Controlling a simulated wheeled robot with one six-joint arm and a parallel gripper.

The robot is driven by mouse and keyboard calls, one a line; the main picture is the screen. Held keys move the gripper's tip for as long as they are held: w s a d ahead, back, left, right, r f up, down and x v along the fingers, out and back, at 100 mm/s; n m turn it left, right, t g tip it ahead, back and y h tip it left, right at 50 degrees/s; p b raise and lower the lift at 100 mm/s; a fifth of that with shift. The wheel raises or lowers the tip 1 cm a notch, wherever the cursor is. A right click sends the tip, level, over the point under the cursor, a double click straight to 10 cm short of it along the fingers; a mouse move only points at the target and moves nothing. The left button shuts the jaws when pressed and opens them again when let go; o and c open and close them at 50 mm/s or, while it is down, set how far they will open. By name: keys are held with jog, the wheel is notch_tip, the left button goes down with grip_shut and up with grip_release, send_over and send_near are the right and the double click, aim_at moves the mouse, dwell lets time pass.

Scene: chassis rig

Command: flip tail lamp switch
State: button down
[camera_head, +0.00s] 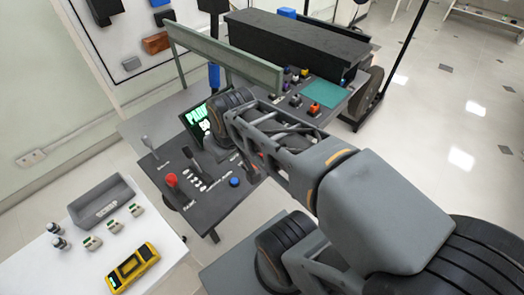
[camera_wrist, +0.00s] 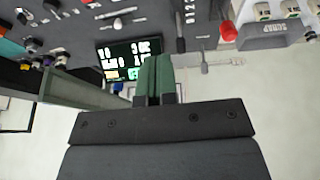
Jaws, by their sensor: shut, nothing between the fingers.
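The dark control panel (camera_head: 205,205) carries a silver lever (camera_head: 148,143), a black lever (camera_head: 191,153), a red knob (camera_head: 171,180) and a blue button (camera_head: 234,182). Its labels are too small to read, so I cannot tell which control is the tail lamp switch. In the wrist view, my gripper (camera_wrist: 154,62) is shut and empty, its green fingers in front of the lit display (camera_wrist: 128,50). The red knob (camera_wrist: 228,31) and a silver lever (camera_wrist: 212,69) show to the right. In the head view my arm hides my fingers and part of the panel.
A white table (camera_head: 75,270) at lower left holds a grey bin (camera_head: 100,205), a yellow device (camera_head: 132,267) and several small parts. A green frame bar (camera_head: 222,55) and a long black box (camera_head: 298,45) stand behind the panel. Colored buttons and a teal mat (camera_head: 326,93) lie on the right side.

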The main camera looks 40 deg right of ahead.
jog(key=w+d+f+n+g+b, duration=0.1)
jog(key=w+d+f+n+b, duration=0.3)
jog(key=d+n, duration=0.5)
jog(key=w+d+f+n+g+b, duration=0.1)
jog(key=w+d+f+n+b, duration=0.4)
jog(key=d+f+n, duration=0.2)
jog(key=shift+w+d+n+g, duration=0.3)
jog(key=shift+d+n, duration=1)
jog(key=shift+d, duration=0.65)
jog(key=shift+f, duration=0.1)
jog(key=f, duration=0.4)
jog(key=w+f, duration=0.1)
jog(key=f, duration=0.8)
jog(key=shift+w+a+f+b, duration=0.2)
jog(key=shift+w+f+b, duration=0.05)
jog(key=shift+f+b, duration=0.15)
